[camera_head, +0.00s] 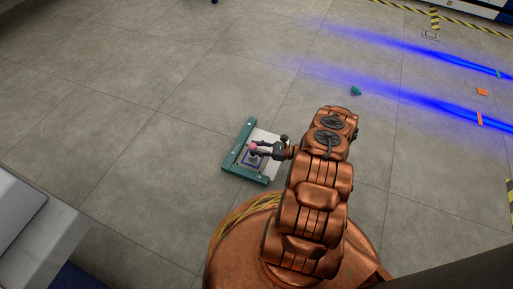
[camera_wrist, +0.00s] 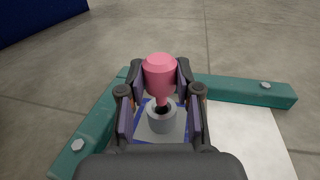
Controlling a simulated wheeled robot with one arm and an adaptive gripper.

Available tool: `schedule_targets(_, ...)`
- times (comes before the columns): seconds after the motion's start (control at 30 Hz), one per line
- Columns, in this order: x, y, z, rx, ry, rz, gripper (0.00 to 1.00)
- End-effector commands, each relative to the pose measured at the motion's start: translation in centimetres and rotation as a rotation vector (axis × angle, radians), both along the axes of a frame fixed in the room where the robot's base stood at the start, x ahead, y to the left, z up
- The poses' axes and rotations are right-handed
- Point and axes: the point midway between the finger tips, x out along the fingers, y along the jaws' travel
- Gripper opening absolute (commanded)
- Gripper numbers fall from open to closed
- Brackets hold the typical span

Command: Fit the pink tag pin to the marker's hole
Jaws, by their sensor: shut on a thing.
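The pink tag pin (camera_wrist: 159,72) is between the fingertips of my gripper (camera_wrist: 160,88), which is shut on it. It also shows as a small pink spot in the head view (camera_head: 253,147). The socket stands on a blue-edged square plate (camera_wrist: 142,128).
A green L-shaped frame (camera_wrist: 240,89) with bolts borders the marker on two sides, beside a white panel (camera_wrist: 245,130). A small teal piece (camera_head: 356,91) and orange pieces (camera_head: 482,91) lie to the right. Blue light streaks cross there. The grey tiled floor around is mostly clear.

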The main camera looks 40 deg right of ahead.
Motion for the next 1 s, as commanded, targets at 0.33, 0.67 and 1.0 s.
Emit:
schedule_targets(0.33,0.0,0.0,-0.9,0.0,0.0,0.0,0.0)
schedule_targets(0.67,0.0,0.1,-1.7,0.0,0.0,0.001,0.0)
schedule_targets(1.0,0.0,0.1,-2.6,0.001,0.001,0.0,0.0)
